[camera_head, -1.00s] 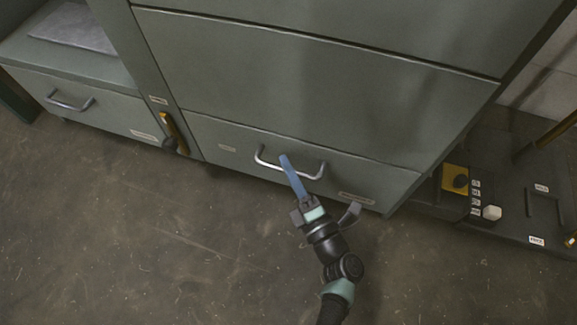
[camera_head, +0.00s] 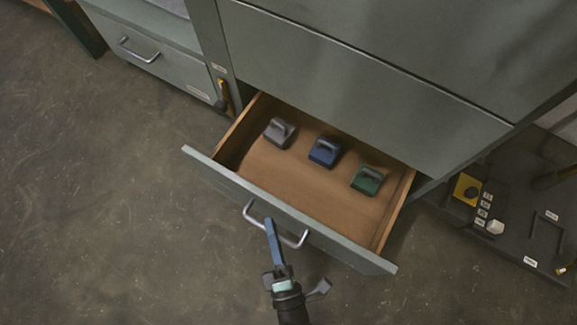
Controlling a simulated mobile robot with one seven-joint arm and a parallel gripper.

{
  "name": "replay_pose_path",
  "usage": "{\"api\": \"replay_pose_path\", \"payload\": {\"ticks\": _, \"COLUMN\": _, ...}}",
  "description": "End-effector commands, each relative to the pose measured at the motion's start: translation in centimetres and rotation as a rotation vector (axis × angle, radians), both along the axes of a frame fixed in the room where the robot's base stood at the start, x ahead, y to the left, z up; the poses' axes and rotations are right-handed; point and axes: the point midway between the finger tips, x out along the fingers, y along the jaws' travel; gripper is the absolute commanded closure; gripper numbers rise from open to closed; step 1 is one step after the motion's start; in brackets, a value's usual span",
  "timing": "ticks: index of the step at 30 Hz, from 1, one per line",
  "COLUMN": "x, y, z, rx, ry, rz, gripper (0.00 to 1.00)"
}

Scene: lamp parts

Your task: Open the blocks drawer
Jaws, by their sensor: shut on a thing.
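The blocks drawer (camera_head: 325,245) is pulled well out of the grey-green cabinet, and its wooden inside shows. Three blocks with handles stand in it: a grey block (camera_head: 279,132), a dark blue block (camera_head: 325,151) and a green block (camera_head: 368,180). The drawer's metal handle (camera_head: 250,213) is on its front. The far finger is hidden.
The cabinet's upper front (camera_head: 350,85) stands above the open drawer. Another drawer (camera_head: 160,62) at the left is shut. At the right is a dark panel (camera_head: 510,215) with a yellow plate (camera_head: 467,190). The floor in front at the left is clear.

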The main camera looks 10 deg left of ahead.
Motion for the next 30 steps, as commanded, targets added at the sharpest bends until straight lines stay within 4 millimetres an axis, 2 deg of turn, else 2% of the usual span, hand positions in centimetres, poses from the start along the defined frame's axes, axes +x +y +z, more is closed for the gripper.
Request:
{"api": "replay_pose_path", "payload": {"ticks": 1, "x": -1.3, "y": 0.3, "z": 0.3, "rx": 0.003, "ry": 0.002, "rz": -0.004, "gripper": 1.0}}
{"api": "replay_pose_path", "payload": {"ticks": 6, "x": -4.4, "y": 1.3, "z": 0.2, "rx": 0.002, "ry": -0.001, "rz": -0.004, "gripper": 1.0}}
{"api": "replay_pose_path", "payload": {"ticks": 12, "x": -6.7, "y": 2.1, "z": 0.2, "rx": 0.002, "ry": -0.003, "rz": -0.003, "gripper": 1.0}}
{"api": "replay_pose_path", "payload": {"ticks": 18, "x": -7.7, "y": 2.4, "z": 0.1, "rx": -0.001, "ry": -0.004, "rz": -0.003, "gripper": 1.0}}
{"api": "replay_pose_path", "payload": {"ticks": 29, "x": -7.8, "y": 2.4, "z": 0.1, "rx": -0.001, "ry": -0.005, "rz": -0.002, "gripper": 1.0}}
{"api": "replay_pose_path", "payload": {"ticks": 30, "x": -7.8, "y": 2.4, "z": 0.1, "rx": -0.001, "ry": -0.005, "rz": -0.002, "gripper": 0.81}}
